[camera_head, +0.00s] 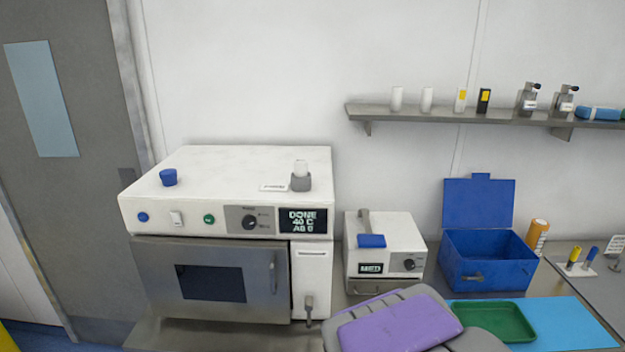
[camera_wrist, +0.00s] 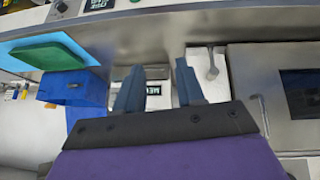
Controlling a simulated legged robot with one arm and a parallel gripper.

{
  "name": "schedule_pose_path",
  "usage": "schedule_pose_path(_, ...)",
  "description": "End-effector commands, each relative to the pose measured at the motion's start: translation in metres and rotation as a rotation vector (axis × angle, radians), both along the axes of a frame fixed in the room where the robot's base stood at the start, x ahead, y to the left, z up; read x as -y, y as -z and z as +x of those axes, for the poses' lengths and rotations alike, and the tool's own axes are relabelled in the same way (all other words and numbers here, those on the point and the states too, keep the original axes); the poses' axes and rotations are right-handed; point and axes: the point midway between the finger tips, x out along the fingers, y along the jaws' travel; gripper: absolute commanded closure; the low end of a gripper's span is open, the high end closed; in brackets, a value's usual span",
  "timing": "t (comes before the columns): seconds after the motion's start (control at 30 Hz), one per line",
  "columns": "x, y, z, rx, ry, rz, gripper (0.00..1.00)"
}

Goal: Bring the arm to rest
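My gripper (camera_wrist: 160,80) shows in the wrist view with its two dark blue-grey fingers spread apart. It is open, and nothing is held between the fingers. Its black bracket and purple housing fill the bottom of that view. In the head view, the purple and grey links of my arm (camera_head: 400,322) show at the bottom centre, in front of the counter. The fingertips cannot be made out in the head view.
A large white oven (camera_head: 225,195) stands left, with a small white device (camera_head: 390,240) right of it. A blue open-lidded box (camera_head: 487,262), a green tray (camera_head: 495,322) and a light-blue mat (camera_head: 570,325) lie right. A wall shelf (camera_head: 440,114) holds bottles.

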Motion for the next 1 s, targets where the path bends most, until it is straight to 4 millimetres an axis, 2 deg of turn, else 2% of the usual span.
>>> schedule_pose_path(0.03,0.014,-0.007,-0.019,-0.045,0.033,-0.004,0.62)
schedule_pose_path(0.1,0.029,-0.012,-0.050,-0.129,0.065,-0.008,0.62)
schedule_pose_path(0.2,0.044,-0.019,-0.099,-0.255,0.096,-0.005,0.62)
schedule_pose_path(0.4,0.051,-0.035,-0.200,-0.499,0.096,0.042,0.62)
schedule_pose_path(0.5,0.048,-0.042,-0.243,-0.600,0.077,0.070,0.62)
schedule_pose_path(0.6,0.044,-0.047,-0.273,-0.668,0.053,0.091,0.62)
schedule_pose_path(0.73,0.041,-0.051,-0.294,-0.717,0.036,0.105,0.62)
schedule_pose_path(1.0,0.041,-0.052,-0.297,-0.727,0.032,0.107,0.62)
